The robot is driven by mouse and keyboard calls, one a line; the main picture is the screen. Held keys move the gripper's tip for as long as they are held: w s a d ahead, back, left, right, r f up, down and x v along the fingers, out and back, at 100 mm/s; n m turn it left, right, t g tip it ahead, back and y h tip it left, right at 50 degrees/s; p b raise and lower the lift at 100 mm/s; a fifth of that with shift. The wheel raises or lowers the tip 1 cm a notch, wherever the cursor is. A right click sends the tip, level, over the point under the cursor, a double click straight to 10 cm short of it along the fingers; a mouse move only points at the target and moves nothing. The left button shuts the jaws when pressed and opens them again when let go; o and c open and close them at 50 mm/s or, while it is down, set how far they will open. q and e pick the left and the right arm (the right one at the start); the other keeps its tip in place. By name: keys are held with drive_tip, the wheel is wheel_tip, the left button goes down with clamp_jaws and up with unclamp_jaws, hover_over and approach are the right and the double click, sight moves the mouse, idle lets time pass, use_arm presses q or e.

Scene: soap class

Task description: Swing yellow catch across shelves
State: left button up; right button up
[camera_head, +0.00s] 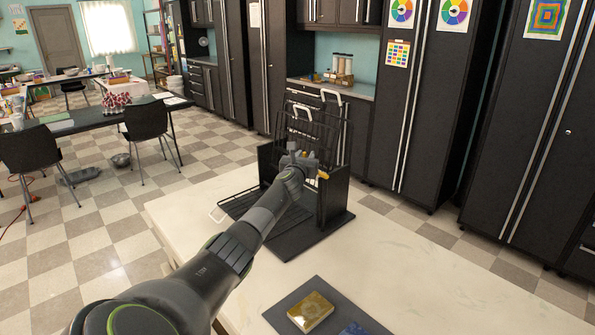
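A black rack (334,205) with upright wire dividers and white-edged handles stands on the pale table. A black wire shelf (243,203) extends low from its left side. A small yellow catch (323,174) shows at the front of the rack, just right of my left gripper. My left gripper (299,160) reaches to the front of the rack, with the arm coming in from the lower left. Its fingers are small and dark against the rack, so I cannot tell their opening or contact with the catch. The gripper and arm hide part of the rack. My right gripper is out of view.
A dark mat (283,307) at the table's front holds a golden-yellow soap bar (310,311) and a blue piece (353,328) cut off by the frame. The pale table (430,285) is clear on the right. Dark cabinets (520,120) stand behind.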

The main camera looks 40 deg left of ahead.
use_arm(q)
drive_tip(key=v, duration=1.7)
drive_tip(key=shift+p, duration=0.35)
drive_tip(key=shift+w+d, duration=0.1)
drive_tip(key=shift+w, duration=0.05)
